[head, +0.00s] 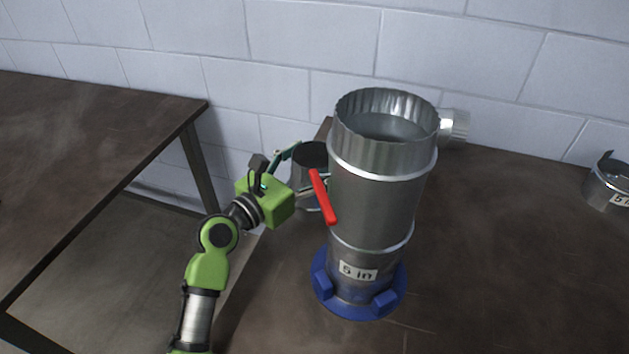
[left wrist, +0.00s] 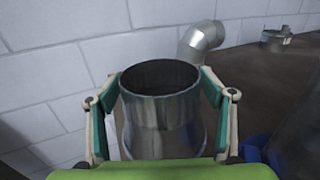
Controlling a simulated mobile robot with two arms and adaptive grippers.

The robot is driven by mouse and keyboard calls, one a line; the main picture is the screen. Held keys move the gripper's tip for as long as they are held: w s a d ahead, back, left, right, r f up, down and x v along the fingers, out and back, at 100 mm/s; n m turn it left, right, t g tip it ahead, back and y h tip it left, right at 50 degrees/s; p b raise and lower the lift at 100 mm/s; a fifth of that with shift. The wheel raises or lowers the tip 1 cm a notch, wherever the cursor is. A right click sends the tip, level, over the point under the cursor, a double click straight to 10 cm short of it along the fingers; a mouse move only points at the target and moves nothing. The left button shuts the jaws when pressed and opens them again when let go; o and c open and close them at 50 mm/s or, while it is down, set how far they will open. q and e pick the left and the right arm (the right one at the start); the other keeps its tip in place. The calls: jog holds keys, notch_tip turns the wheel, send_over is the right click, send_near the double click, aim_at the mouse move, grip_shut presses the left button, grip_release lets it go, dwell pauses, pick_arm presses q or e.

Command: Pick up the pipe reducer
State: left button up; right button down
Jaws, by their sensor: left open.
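The pipe reducer (left wrist: 160,125), a grey metal piece with a round open top, stands upright in the middle of the left wrist view. In the head view the pipe reducer (head: 308,176) shows behind my left gripper, partly hidden by it and by the tall duct. My left gripper (left wrist: 160,88) is open, with one finger on each side of the reducer near its upper rim. I cannot tell whether the fingers touch it. In the head view the left gripper (head: 303,170) reaches in from the left. My right gripper is not in view.
A tall metal duct (head: 372,205) labelled "5 in" stands in a blue base (head: 358,306) right of the gripper, with a red handle (head: 323,197) at its left side. A metal elbow (left wrist: 198,42) lies behind. A labelled metal ring (head: 606,187) sits far right. The front-right table (head: 510,270) is clear.

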pick_arm(q)
jog(key=c, duration=1.7)
